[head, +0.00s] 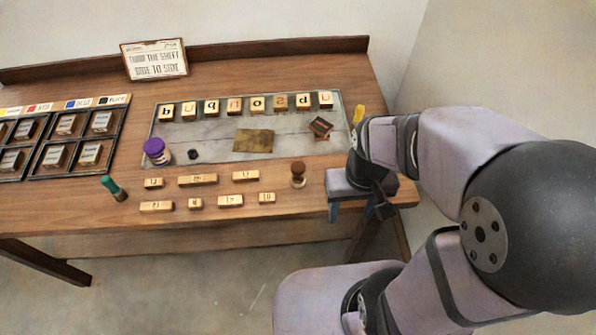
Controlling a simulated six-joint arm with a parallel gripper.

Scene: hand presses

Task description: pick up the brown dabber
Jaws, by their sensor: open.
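The brown dabber (298,173) stands upright on the wooden table, right of the small wooden blocks and in front of the grey metal tray. It has a dark brown rounded top. My gripper (352,211) is to the right of the dabber, near the table's front right edge. Its fingers point down, open, with nothing seen between them. A clear gap shows between the gripper and the dabber in this view.
Several letter blocks (230,200) lie left of the dabber. The grey tray (210,147) holds a letter row, a brown plate (254,141) and a tilted brown block (320,127).

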